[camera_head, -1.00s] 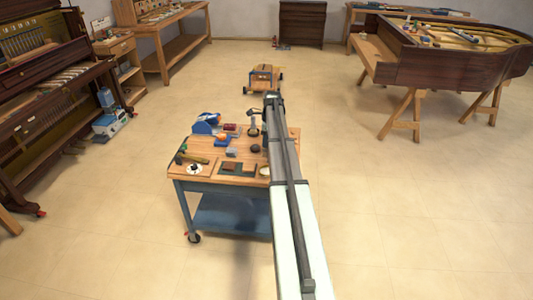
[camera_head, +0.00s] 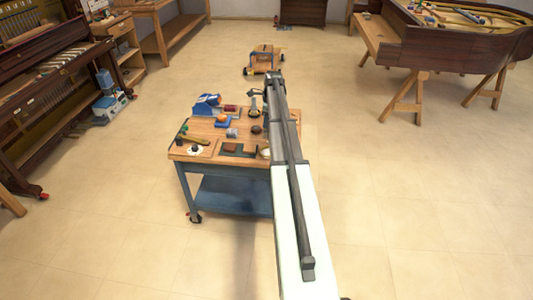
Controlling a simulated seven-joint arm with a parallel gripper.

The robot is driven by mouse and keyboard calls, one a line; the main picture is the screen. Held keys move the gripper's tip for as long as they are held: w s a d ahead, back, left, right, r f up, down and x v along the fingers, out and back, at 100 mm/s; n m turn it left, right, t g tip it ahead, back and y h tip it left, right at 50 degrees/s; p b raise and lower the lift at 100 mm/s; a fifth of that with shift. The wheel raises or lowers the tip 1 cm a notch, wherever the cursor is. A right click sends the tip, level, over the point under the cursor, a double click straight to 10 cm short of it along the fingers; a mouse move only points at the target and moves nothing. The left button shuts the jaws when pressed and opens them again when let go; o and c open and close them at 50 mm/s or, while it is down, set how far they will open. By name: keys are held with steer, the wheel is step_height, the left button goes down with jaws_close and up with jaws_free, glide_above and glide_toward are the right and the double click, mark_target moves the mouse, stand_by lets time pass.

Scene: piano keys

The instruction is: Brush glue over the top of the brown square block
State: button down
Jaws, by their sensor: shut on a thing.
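The brown square block appears to be the small flat brown piece (camera_head: 230,148) near the front of the wooden-topped cart (camera_head: 204,130). A dark strip or shadow lies around it, and its edges are too small to make out. A pale round dish (camera_head: 265,153) sits to its right, partly behind my arm. My arm reaches from the bottom of the picture over the right side of the cart. My gripper is hidden behind the arm links, so its fingers and anything between them do not show. I cannot make out a brush or any glue on the block.
An upright piano (camera_head: 50,85) stands left, a grand piano (camera_head: 450,40) right.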

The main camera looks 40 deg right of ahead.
mark_target(267, 137)
steer(key=shift+f, duration=4.55)
steer(key=shift+f, duration=0.55)
steer(key=shift+r, duration=0.15)
steer(key=shift+r, duration=3.4)
